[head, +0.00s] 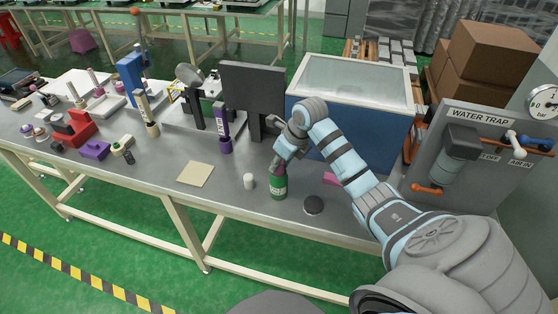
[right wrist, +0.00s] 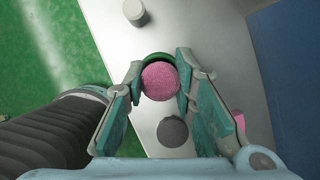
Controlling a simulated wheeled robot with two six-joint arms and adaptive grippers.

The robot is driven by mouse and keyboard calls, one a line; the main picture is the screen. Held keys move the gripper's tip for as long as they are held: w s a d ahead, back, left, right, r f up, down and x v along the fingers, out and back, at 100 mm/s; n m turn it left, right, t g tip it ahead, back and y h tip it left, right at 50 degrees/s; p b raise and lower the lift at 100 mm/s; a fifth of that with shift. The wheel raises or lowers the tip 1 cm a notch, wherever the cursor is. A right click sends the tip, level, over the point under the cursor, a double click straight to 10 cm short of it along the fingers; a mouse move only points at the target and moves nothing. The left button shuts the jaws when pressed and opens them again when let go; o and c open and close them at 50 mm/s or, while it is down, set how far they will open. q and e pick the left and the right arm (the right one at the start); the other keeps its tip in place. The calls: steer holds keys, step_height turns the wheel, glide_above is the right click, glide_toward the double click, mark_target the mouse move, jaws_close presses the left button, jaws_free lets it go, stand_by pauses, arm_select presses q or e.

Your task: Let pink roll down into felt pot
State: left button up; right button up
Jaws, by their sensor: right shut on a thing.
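A pink ball (right wrist: 160,80) with a rough, speckled surface sits between the two fingers of my right gripper (right wrist: 161,66) in the right wrist view. The gripper is shut on the ball. A green pot (head: 279,189) stands upright on the table. In the right wrist view its green rim (right wrist: 155,57) shows behind the ball. My right gripper (head: 277,168) points down right over the pot in the head view. How far the ball is above or within the pot's mouth cannot be told. My left gripper is out of view.
A white cylinder (head: 249,182) stands left of the pot, and a dark round disc (head: 313,205) lies to its right. A pink block (head: 331,179) lies behind the disc. A blue box (head: 350,135) with a clear top stands behind. A beige square (head: 195,174) lies left.

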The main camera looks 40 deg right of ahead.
steer(key=shift+f, duration=0.35)
steer(key=o, duration=0.8)
steer(key=shift+o, duration=0.2)
steer(key=shift+r, duration=0.1)
step_height(320, 180, up, 7)
steer(key=p, duration=0.5)
